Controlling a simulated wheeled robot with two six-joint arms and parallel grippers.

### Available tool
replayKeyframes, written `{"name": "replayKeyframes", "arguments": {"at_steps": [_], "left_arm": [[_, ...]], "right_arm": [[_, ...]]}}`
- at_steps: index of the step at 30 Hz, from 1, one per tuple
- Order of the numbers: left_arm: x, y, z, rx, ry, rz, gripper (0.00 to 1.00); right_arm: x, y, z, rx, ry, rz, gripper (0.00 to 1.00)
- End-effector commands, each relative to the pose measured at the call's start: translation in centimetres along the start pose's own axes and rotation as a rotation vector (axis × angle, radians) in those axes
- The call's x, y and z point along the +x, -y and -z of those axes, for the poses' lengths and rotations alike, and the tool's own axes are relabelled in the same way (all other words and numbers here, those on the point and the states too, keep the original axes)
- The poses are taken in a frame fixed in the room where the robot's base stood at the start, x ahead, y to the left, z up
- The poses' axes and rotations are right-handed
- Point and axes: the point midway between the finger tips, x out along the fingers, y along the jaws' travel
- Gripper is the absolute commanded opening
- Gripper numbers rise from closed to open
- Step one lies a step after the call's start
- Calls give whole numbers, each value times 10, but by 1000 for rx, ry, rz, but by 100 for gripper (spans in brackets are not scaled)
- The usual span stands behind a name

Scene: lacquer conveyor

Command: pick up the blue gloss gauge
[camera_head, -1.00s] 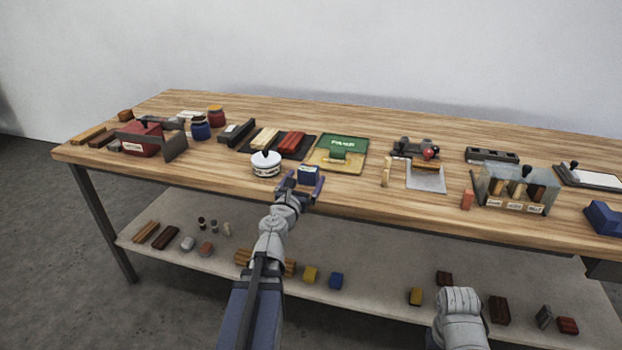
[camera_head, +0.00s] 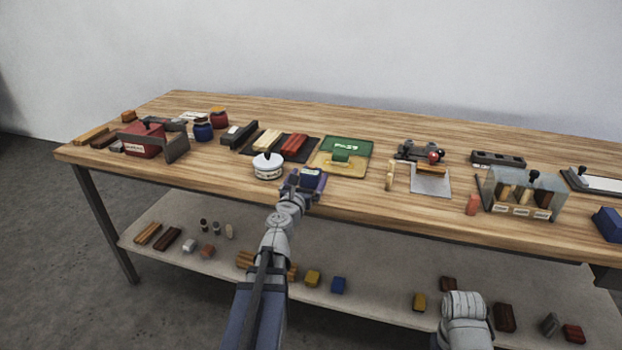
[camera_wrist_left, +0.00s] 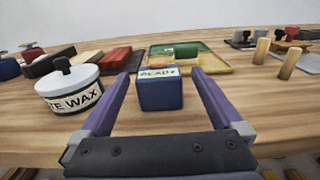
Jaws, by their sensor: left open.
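The blue gloss gauge is most likely the small blue block (camera_head: 311,174) with a pale label on top, near the front edge of the table. In the left wrist view the blue block (camera_wrist_left: 160,95) stands upright, its lettering too blurred to read surely. My left gripper (camera_head: 306,183) is open around it. In the left wrist view the fingers of my left gripper (camera_wrist_left: 160,76) lie one on each side of the block, with a visible gap at both sides. Of my right arm only a grey link shows, low in the head view; its gripper is out of sight.
A white wax tin (camera_head: 267,167) with a black knob stands close to the left of the block. Behind are a dark mat with red bars (camera_head: 294,145) and a yellow tray (camera_head: 330,165) with a green piece. Bare wood (camera_head: 350,192) lies to the right.

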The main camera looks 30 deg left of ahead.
Motion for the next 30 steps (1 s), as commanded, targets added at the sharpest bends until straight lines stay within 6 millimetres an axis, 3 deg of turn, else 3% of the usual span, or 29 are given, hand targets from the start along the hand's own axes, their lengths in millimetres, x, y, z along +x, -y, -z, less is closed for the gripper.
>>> {"name": "replayKeyframes", "arguments": {"at_steps": [1, 10, 19, 26, 30], "left_arm": [[9, 0, 0, 0, 0, 1, 100], [20, -1, 2, 0, 0, 0, 100], [62, -2, 3, 0, 0, 0, 100], [62, -2, 3, 0, 0, 0, 100], [62, -2, 3, 0, 0, 0, 86]], "right_arm": [[0, 0, 0, 0, 0, 0, 50], [2, 0, 0, 0, 0, 0, 50], [3, 0, 0, 0, 0, 0, 50], [3, 0, 0, 0, 0, 0, 50], [3, 0, 0, 0, 0, 0, 50]]}}
